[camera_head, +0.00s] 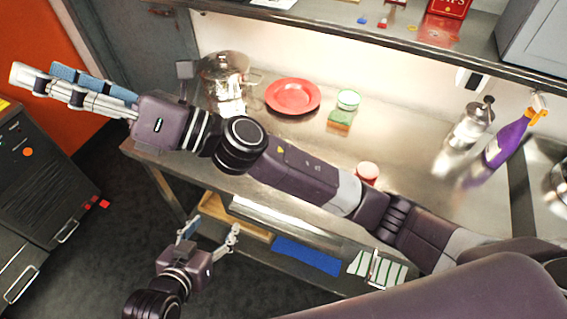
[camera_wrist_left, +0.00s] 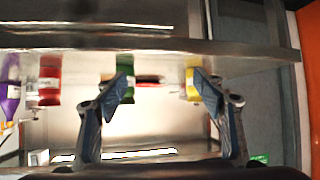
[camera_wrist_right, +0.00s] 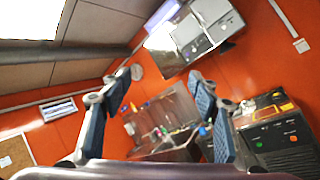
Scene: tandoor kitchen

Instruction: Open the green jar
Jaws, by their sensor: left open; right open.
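A small round jar with a green lid (camera_head: 348,98) stands on the steel counter, right behind a green and yellow block. In the left wrist view a green object (camera_wrist_left: 125,67) shows between a red and a yellow one, partly behind a finger; I cannot tell whether it is the same jar. My left gripper (camera_head: 208,232) is open and empty in front of the counter, low by its front edge. My right gripper (camera_head: 72,88) is empty at the far left, well away from the jar; its open fingers show in the right wrist view (camera_wrist_right: 160,100).
A red plate (camera_head: 293,96), a steel pot (camera_head: 224,72), a red-lidded jar (camera_head: 367,171), a metal grinder (camera_head: 471,124) and a purple bottle (camera_head: 506,143) stand on the counter. A shelf (camera_head: 330,30) runs above. My right arm crosses over the counter's front.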

